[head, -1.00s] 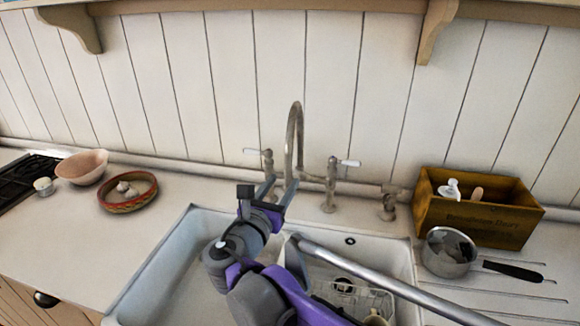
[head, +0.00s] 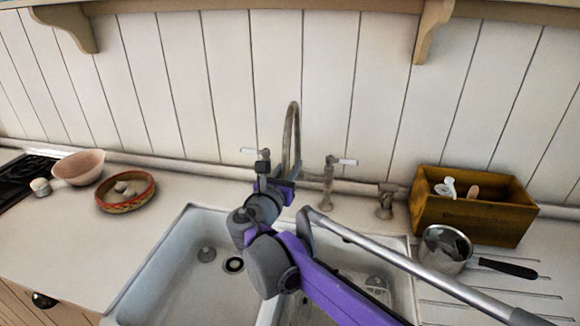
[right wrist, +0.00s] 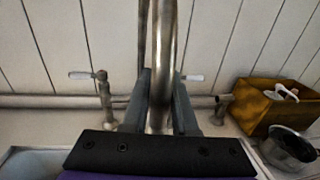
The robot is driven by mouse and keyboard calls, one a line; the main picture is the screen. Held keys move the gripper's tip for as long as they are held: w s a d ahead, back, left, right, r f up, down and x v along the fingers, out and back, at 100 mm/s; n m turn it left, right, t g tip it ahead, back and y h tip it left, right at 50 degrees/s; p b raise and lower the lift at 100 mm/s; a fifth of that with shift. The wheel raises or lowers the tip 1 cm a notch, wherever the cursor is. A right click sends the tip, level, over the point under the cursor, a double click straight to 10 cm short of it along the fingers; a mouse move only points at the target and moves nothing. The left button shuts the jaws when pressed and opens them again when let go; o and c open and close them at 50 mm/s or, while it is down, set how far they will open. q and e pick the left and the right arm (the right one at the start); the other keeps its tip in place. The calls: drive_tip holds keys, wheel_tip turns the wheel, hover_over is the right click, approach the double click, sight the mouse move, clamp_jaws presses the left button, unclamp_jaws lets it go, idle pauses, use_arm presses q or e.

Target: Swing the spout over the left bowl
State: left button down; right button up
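The tall curved metal spout (head: 292,125) rises behind the sink, upright at the middle. The left bowl (head: 178,275) of the white sink shows empty, with a dark drain. My right gripper (head: 275,180) is at the lower part of the spout. In the right wrist view the spout (right wrist: 160,60) runs down between the two fingers of my right gripper (right wrist: 161,100), with a finger close on each side. I cannot tell whether the fingers touch it. My right arm hides part of the right bowl (head: 408,290). My left gripper is not in view.
Two taps with white lever handles (head: 345,161) flank the spout closely. A wooden box (head: 475,215) and a saucepan (head: 445,250) stand at the right. A red-rimmed bowl (head: 125,206) and a pink bowl (head: 78,166) stand on the left counter. Air above the left bowl is free.

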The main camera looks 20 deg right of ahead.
clamp_jaws()
idle(1.1)
